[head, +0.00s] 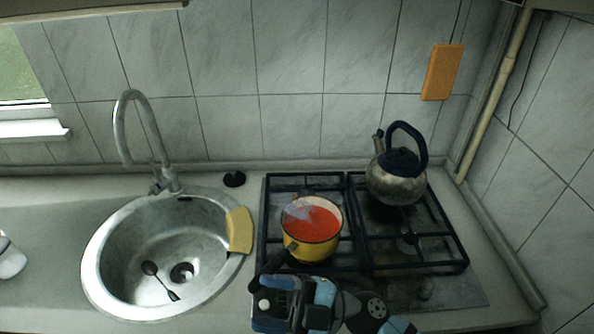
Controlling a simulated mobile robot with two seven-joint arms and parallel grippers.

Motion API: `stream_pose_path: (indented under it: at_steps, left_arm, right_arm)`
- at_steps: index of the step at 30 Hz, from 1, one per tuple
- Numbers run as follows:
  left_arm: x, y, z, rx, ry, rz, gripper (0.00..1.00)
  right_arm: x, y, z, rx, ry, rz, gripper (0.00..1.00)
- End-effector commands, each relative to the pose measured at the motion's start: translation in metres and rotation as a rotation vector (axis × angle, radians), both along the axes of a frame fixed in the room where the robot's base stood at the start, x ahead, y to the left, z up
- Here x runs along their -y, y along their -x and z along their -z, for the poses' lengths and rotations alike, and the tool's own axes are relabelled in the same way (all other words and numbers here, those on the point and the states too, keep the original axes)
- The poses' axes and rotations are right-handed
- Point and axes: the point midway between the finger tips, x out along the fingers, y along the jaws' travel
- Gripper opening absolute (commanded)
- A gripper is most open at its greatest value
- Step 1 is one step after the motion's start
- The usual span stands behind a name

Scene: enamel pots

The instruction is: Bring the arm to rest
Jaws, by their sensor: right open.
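My right gripper (278,292) is at the bottom centre of the head view, in front of the stove's near left side. It is open, with blue and black parts. A yellow enamel pot (309,250) with red contents stands on the left side of the stove, just beyond the gripper. Whether the gripper touches the handle cannot be told. My left gripper is not in view.
A metal kettle (395,185) stands on the back right of the black stove grate (440,236). A round sink (112,230) with a dark spoon (160,281) inside is at left. A yellow cloth (239,230) lies on its right rim. A white object (10,259) is cut off at the left edge.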

Motion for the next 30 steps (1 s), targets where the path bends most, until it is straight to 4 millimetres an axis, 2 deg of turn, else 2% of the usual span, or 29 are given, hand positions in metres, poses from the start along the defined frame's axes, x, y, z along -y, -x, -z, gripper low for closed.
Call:
stream_pose_path:
  at_steps: [2, 4, 5, 7, 10, 12, 15, 18, 21, 30]
  left_arm:
    - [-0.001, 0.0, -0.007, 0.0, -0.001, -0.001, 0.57]
    - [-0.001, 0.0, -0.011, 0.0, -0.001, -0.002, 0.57]
    - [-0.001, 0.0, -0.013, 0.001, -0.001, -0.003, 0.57]
    - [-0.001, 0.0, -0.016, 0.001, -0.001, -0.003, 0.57]
    - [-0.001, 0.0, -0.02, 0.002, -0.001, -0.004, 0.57]
    - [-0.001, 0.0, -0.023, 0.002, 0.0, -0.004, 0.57]
    - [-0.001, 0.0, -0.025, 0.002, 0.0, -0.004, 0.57]
    - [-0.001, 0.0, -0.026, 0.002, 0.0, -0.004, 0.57]
    - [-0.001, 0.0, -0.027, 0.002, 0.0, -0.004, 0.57]
    - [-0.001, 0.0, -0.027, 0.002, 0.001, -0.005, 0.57]
  right_arm:
    - [0.029, -0.026, 0.002, -0.147, -0.142, 0.247, 0.6]
    - [0.063, -0.047, 0.02, -0.284, -0.208, 0.477, 0.6]
    - [0.079, -0.054, 0.032, -0.347, -0.218, 0.575, 0.6]
    - [0.118, -0.062, 0.07, -0.506, -0.204, 0.789, 0.6]
    - [0.165, -0.051, 0.128, -0.72, -0.119, 1.015, 0.6]
    - [0.19, -0.034, 0.165, -0.858, -0.043, 1.121, 0.6]
    - [0.216, -0.006, 0.205, -1.016, 0.064, 1.208, 0.6]
    - [0.23, 0.019, 0.23, -1.126, 0.141, 1.244, 0.6]
    - [0.236, 0.032, 0.243, -1.182, 0.186, 1.257, 0.6]
    - [0.238, 0.036, 0.246, -1.198, 0.198, 1.258, 0.6]
